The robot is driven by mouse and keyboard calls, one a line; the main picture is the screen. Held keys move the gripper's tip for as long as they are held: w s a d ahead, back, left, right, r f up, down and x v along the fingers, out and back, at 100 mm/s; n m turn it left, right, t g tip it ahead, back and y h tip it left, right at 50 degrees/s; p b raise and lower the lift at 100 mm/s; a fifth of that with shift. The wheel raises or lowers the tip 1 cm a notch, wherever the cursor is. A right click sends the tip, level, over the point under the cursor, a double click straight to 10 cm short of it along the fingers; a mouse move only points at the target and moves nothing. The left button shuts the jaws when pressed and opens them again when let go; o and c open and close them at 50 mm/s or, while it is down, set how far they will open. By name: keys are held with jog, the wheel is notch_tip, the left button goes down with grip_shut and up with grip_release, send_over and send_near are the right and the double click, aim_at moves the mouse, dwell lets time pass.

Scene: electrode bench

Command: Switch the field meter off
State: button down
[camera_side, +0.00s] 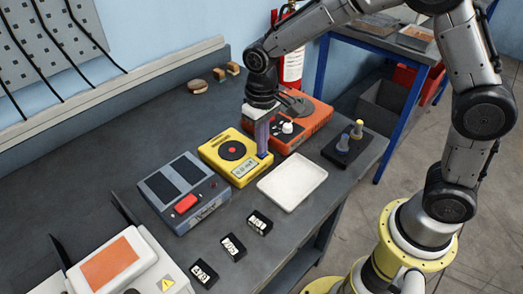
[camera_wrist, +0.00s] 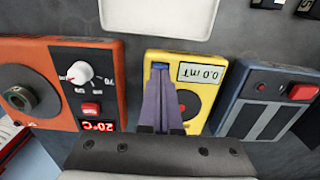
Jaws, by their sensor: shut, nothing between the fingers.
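The field meter is a yellow box (camera_side: 212,152) with a black and red disc and a small display (camera_wrist: 200,73) that reads 0.0 mT. It lies on the bench between the orange and grey devices. My gripper (camera_side: 264,154) is shut and empty, pointing down at the meter's right edge in the side view. In the wrist view, my gripper's fingertips (camera_wrist: 160,68) are over the meter, beside the display, and cover part of the disc. I cannot tell whether they touch the meter.
An orange device (camera_side: 318,113) with a white knob stands close on one side, a grey device (camera_side: 160,188) with a red switch on the other. A white tray (camera_side: 292,183) lies in front. Several small black blocks (camera_side: 232,247) and a black probe stand (camera_side: 362,148) are nearby.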

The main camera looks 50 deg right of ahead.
jog(key=shift+f, duration=0.25)
jog(key=shift+r, duration=3.05)
jog(key=s+d+r+m+t, duration=0.1)
jog(key=s+d+r+t, duration=0.1)
jog(key=s+d+r, duration=0.3)
jog(key=s+d+r+t, duration=0.2)
jog(key=s+r, duration=0.2)
jog(key=r, duration=0.3)
jog(key=s+d+f, duration=0.1)
jog(key=s+f, duration=0.1)
jog(key=s, duration=0.4)
jog(key=s+d+f+n+t, duration=0.1)
jog(key=s+f, duration=0.1)
jog(key=s, duration=0.4)
jog(key=shift+s+d+f+t, duration=0.15)
jog(key=shift+s+d+t, duration=0.15)
jog(key=shift+s, duration=0.1)
